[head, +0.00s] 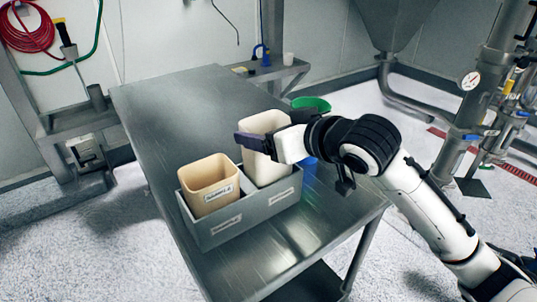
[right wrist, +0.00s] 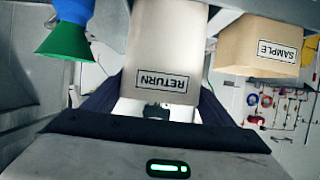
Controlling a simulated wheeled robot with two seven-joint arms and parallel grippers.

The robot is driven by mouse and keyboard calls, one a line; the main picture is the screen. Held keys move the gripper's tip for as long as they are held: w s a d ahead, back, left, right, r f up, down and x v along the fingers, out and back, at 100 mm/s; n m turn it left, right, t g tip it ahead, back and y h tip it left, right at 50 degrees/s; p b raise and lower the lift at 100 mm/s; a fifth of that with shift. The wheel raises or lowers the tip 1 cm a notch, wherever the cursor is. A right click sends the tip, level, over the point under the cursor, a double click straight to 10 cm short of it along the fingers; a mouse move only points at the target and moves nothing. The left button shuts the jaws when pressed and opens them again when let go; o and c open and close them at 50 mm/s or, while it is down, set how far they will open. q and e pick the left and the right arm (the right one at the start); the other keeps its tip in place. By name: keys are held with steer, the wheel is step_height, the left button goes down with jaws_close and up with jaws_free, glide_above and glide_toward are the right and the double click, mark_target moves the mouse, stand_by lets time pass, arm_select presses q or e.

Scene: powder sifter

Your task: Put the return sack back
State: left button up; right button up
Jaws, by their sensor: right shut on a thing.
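The return sack (head: 263,170) is a pale cream, open-topped, upright container; its RETURN label reads upside down in the right wrist view (right wrist: 165,50). My right gripper (head: 262,144) is shut on it near its upper part, with a dark finger on each side. The sack stands over the right part of a grey two-place holder (head: 245,222). Its lower end is hidden behind the holder's wall, so I cannot tell if it rests on the bottom. A tan sample sack (head: 208,190) sits in the left part, and shows at the upper right of the wrist view (right wrist: 258,48).
The holder stands on a steel table (head: 165,115), clear at its far left. A green funnel (head: 312,104) and a blue object (head: 308,172) are close behind and right of my gripper. A side shelf (head: 268,72) joins the far end. Pipework (head: 470,110) stands at right.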

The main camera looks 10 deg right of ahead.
steer(key=shift+f, duration=2.7)
steer(key=shift+f, duration=0.15)
steer(key=o, duration=1.4)
steer(key=shift+s+r, duration=0.1)
steer(key=shift+r, duration=0.15)
steer(key=v, duration=1.1)
steer(key=shift+s+d+r, duration=0.1)
steer(key=shift+s+d, duration=0.1)
steer(key=shift+s, duration=0.1)
